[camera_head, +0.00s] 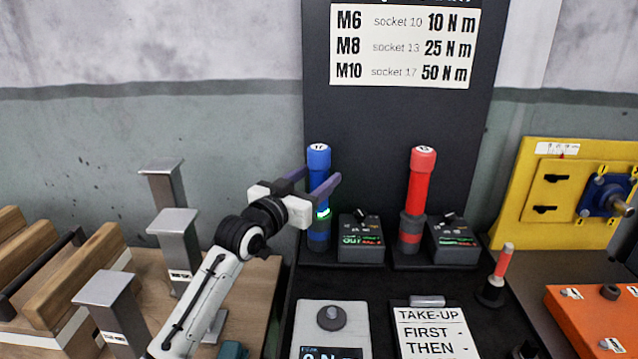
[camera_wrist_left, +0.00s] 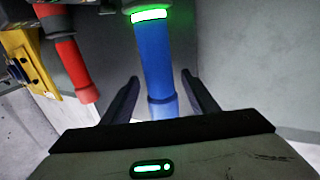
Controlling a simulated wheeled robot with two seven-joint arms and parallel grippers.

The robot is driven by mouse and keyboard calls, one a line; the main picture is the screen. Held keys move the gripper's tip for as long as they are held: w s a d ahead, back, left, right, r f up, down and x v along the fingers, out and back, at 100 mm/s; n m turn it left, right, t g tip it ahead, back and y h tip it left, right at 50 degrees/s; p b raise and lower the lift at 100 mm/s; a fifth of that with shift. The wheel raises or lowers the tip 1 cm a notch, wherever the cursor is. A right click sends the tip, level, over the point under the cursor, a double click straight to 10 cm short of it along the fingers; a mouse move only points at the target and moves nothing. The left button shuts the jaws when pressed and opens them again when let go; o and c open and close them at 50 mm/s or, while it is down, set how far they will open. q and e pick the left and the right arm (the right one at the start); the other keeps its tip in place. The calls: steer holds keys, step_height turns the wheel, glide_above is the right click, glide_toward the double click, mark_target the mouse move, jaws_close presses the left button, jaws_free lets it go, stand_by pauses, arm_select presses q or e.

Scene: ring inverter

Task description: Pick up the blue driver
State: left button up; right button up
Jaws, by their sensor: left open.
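The blue driver (camera_head: 319,160) stands upright at the back of the dark bench, with a "17" on its top and a lit green ring lower down. My left gripper (camera_head: 326,183) is open, with its fingers at the driver's upper body. In the left wrist view the blue driver (camera_wrist_left: 156,65) lies between the two open fingers (camera_wrist_left: 162,95), with a gap showing on each side. A finger hides part of the driver in the head view. My right gripper is not in view.
A red driver (camera_head: 419,180) stands to the right, also in the left wrist view (camera_wrist_left: 72,62). Small display boxes (camera_head: 360,240) sit beside the drivers. A dark panel (camera_head: 400,120) rises close behind. Grey metal posts (camera_head: 175,230) stand left.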

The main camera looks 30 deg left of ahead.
arm_select(q)
steer(key=shift+w, duration=0.85)
steer(key=c, duration=1.2)
steer(key=shift+a+r, duration=0.1)
steer(key=shift+r, duration=0.1)
jaws_close()
steer(key=shift+r, duration=0.1)
